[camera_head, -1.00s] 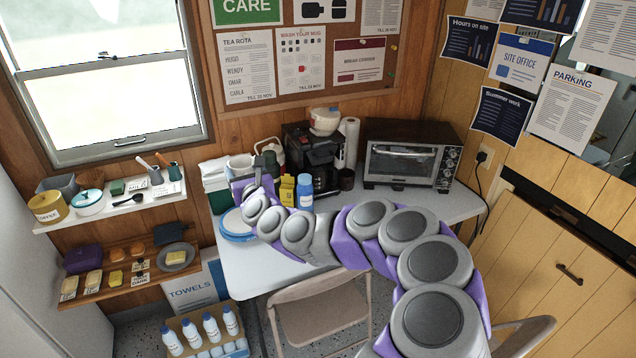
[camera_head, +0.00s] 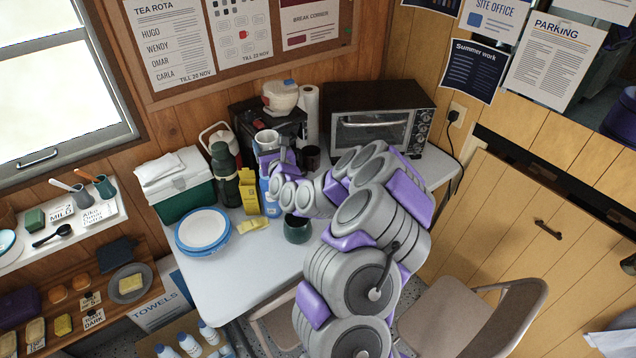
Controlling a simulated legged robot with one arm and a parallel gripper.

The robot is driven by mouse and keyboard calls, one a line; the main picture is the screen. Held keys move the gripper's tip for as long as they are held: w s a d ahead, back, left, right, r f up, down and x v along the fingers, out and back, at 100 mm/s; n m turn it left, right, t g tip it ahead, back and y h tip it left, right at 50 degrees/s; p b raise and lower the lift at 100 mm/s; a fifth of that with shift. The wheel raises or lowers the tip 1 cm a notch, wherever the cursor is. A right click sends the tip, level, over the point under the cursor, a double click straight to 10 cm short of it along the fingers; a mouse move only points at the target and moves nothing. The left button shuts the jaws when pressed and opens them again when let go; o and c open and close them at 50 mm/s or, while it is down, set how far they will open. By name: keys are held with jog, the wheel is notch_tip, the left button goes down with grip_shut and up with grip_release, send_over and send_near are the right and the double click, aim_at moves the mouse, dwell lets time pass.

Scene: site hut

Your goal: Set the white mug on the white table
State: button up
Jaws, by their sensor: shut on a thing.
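The white mug (camera_head: 267,139) is in the upper middle of the head view, in front of the black coffee maker. My gripper (camera_head: 272,158) is shut on it and holds it roughly upright. The gripper and arm hide its lower part. The white table (camera_head: 228,285) stands below, and the mug appears above its back part. I cannot tell the exact height between them.
On the table are blue-rimmed plates (camera_head: 203,232), a green cool box (camera_head: 184,192), a dark green flask (camera_head: 225,172), a yellow carton (camera_head: 248,190), a dark green cup (camera_head: 297,228) and a toaster oven (camera_head: 375,122). The front left of the tabletop is clear. Chairs (camera_head: 470,312) stand in front.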

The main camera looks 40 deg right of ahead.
jog(key=s+d+f, duration=0.6)
jog(key=d+f, duration=0.1)
jog(key=s+d+f+m+h+p, duration=0.1)
jog(key=s+f, duration=0.3)
jog(key=s, duration=0.4)
jog(key=s+d+f+g+h+p, duration=0.1)
jog(key=s+f, duration=0.4)
jog(key=s, duration=0.2)
jog(key=s+d+f+m, duration=0.15)
jog(key=s+f, duration=0.25)
jog(key=s, duration=0.4)
jog(key=shift+n, duration=0.45)
jog(key=w+d+f+b, duration=0.1)
jog(key=w+f, duration=0.1)
jog(key=w, duration=0.3)
jog(key=w+f+b, duration=0.1)
jog(key=w+b, duration=0.1)
jog(key=w, duration=0.3)
jog(key=w+d+f+b, duration=0.1)
jog(key=w+f, duration=0.1)
jog(key=w, duration=0.4)
jog(key=shift+d+f, duration=0.3)
jog(key=shift+f, duration=0.05)
jog(key=o, duration=1.3)
jog(key=shift+c, duration=0.2)
